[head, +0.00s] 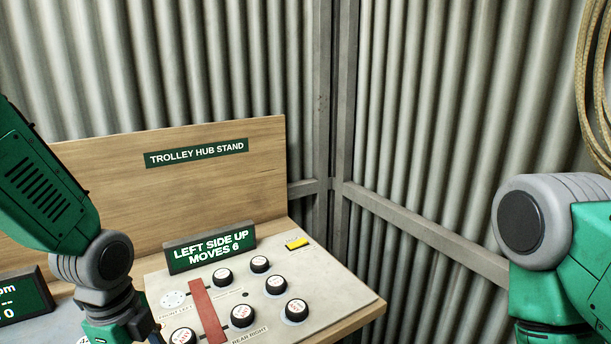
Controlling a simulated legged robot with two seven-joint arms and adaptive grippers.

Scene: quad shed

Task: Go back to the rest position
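My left arm comes in from the left, with a green link, a grey joint and a dark and green wrist part at the bottom edge. A dark part of what looks like my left gripper (143,320) shows over the left side of the control panel; the bottom edge cuts it off. Its fingertips are hidden, so I cannot tell whether it is open or holds anything. My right arm shows only as a grey joint and green links at the right edge. My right gripper is out of view.
A wooden trolley hub stand (215,131) stands in the corner. Its grey panel (347,297) carries several black knobs, a red bar (208,312), a yellow piece (297,243) and a sign (210,249) reading "LEFT SIDE UP MOVES 6". Another display (22,299) is at left. Rope (594,85) hangs at right.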

